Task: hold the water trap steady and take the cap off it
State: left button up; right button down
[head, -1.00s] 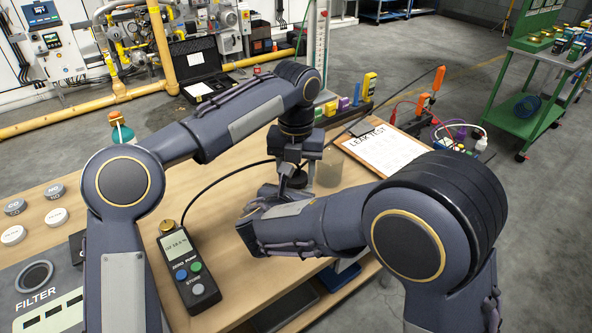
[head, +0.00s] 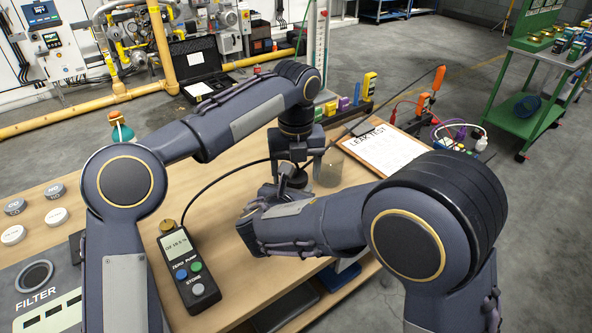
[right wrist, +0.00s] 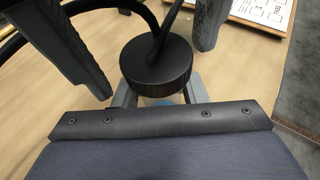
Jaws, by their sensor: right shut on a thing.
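The water trap is mostly hidden in the head view behind my right gripper (head: 262,196); its dark cap (head: 293,179) shows below my left gripper (head: 293,168). In the right wrist view the cap (right wrist: 156,66) is a black ribbed disc with a dark hose rising from its top. A small bluish part of the trap (right wrist: 176,99) shows under it, between the jaws of my right gripper, which is shut on the trap. My left gripper's two fingers stand apart on either side of the cap, with visible gaps to it.
A handheld meter (head: 187,265) with a black hose (head: 222,178) lies at front left. Round discs (head: 56,216) and a filter panel (head: 40,290) are further left.

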pick_arm(q)
jog(key=shift+r, duration=0.1)
notch_tip(320, 180, up, 4)
jog(key=shift+r, duration=0.1)
jog(key=shift+c, duration=0.4)
notch_tip(320, 180, up, 3)
jog(key=m, duration=0.3)
jog(key=shift+r, duration=0.1)
notch_tip(320, 180, down, 8)
jog(key=shift+r, duration=0.15)
jog(key=c, duration=1)
jog(key=n, duration=0.3)
